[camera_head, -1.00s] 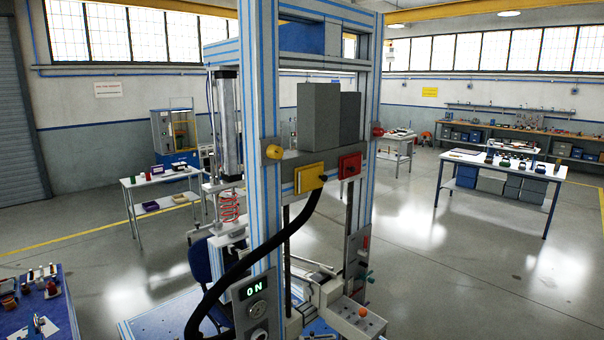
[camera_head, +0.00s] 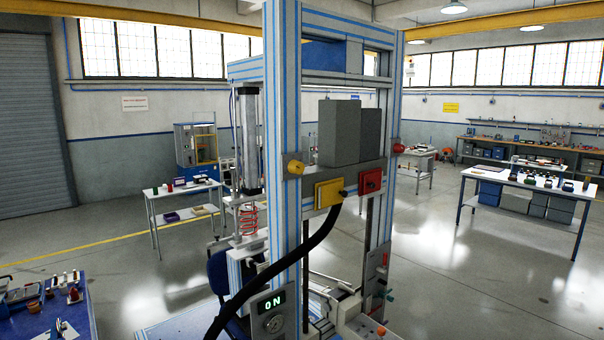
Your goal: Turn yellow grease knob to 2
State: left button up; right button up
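The yellow knob (camera_head: 295,168) sits on a grey plate on the left upright of the blue-and-white test frame (camera_head: 287,60). A red knob (camera_head: 398,148) sits on the right upright. Between them are a yellow block (camera_head: 328,192) and a red block (camera_head: 370,181) on the crossbar. A thick black hose runs from the yellow block down to the left. I cannot read any number or pointer on the yellow knob. Neither of my grippers shows in the head view.
A blue table (camera_head: 40,315) with small items is at lower left. A white table (camera_head: 545,183) stands at right. Open floor (camera_head: 480,270) lies right of the frame.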

aim_at(294, 166)
jog(key=z, duration=0.15)
jog(key=k, duration=0.35)
jog(key=u, duration=1)
jog(key=i, duration=1.4)
jog(key=z, duration=0.6)
